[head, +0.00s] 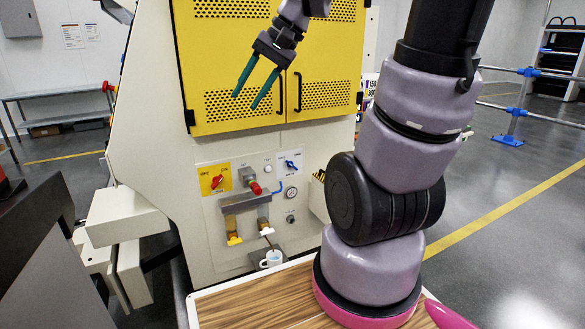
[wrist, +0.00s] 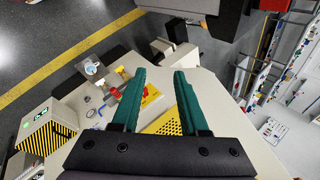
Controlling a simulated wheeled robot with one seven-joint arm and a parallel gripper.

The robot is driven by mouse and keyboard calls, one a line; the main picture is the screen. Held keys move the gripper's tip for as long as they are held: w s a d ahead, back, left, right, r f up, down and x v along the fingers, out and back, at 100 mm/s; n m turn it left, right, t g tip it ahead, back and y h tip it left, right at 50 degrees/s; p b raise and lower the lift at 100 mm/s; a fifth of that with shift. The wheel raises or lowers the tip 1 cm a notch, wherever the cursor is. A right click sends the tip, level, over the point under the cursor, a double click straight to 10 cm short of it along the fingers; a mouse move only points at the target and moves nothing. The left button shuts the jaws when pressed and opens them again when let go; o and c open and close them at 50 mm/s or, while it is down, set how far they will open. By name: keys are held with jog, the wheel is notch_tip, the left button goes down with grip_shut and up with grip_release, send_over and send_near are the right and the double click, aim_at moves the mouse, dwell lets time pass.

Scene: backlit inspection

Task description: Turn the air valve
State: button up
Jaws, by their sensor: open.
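The front panel of the cream machine carries two small valve handles. A red handle (head: 217,181) sits on a yellow label plate at the left, and a blue handle (head: 291,165) sits on a white label plate at the right. The plate lettering is too small to read surely, so I cannot tell which is the air valve. My gripper (head: 246,100) is open and empty, its teal fingers in front of the yellow doors, above the panel and touching neither handle. In the wrist view my gripper (wrist: 160,72) has a wide gap between its fingers, with the panel to the left.
A white cup (head: 271,258) stands below, near the wooden top (head: 250,303). The yellow doors (head: 224,60) have black handles (head: 297,92). Open floor lies at the right.

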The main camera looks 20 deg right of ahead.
jog(key=w+d+f+m+t+y, duration=0.1)
jog(key=w+f+m+t+y, duration=0.25)
jog(key=w, duration=0.65)
jog(key=w+d+f+m+g+y, duration=0.15)
jog(key=w+f+y, duration=0.35)
jog(key=w, duration=0.5)
jog(key=w+d+f+m+t, duration=0.4)
jog(key=w+d+f, duration=0.1)
jog(key=w+f, duration=0.1)
jog(key=m+t+h, duration=0.9)
jog(key=m+h, duration=0.3)
jog(key=h, duration=0.2)
send_near(292, 166)
jog(key=w, duration=0.9)
jog(key=shift+w+a+r, duration=0.1)
jog(key=shift+w+r, duration=0.05)
jog(key=shift+w, duration=0.25)
grip_shut()
